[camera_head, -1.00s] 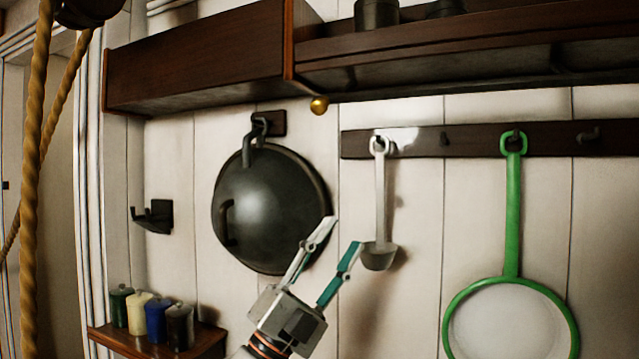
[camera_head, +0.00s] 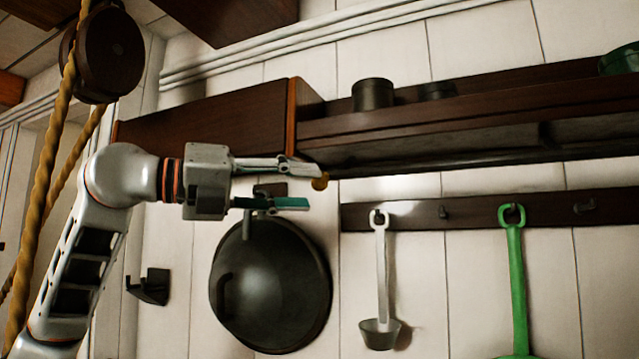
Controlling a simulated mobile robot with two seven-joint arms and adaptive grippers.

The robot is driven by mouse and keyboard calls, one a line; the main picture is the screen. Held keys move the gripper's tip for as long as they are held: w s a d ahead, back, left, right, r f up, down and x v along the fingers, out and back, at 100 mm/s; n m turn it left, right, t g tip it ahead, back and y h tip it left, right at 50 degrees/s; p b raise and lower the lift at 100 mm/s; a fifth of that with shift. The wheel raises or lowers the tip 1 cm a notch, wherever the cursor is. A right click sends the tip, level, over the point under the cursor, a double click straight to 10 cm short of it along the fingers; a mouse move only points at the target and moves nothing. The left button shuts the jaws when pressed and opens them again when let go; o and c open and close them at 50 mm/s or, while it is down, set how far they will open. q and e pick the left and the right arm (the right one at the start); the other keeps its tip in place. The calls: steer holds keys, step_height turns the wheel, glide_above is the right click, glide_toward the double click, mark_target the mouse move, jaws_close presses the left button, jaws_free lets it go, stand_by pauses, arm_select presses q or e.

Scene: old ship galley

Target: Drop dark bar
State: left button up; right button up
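A long dark wooden bar (camera_head: 480,113) runs along the front of the upper shelf, to the right of an orange-edged divider. A second dark bar, the hook rail (camera_head: 470,211), is fixed to the wall lower down. My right gripper is out of view.
A dark wok lid (camera_head: 270,285) hangs just below my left gripper. A ladle (camera_head: 380,290) and a green-handled strainer (camera_head: 516,270) hang from the rail. A dark pot (camera_head: 372,94) stands on the shelf. A rope (camera_head: 48,165) and pulley (camera_head: 103,50) hang at left.

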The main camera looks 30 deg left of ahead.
mark_target(313, 183)
arm_select(q)
steer(key=shift+n+t+y, duration=0.4)
steer(key=shift+n+y, duration=0.3)
steer(key=shift+y, duration=0.1)
steer(key=w, duration=0.2)
steer(key=w+d+r+p, duration=0.1)
steer(key=w, duration=0.2)
steer(key=shift+w+d+r, duration=0.2)
steer(key=shift+w+r, duration=0.05)
steer(key=shift+w, duration=0.05)
steer(key=shift+a, duration=0.1)
jaws_close()
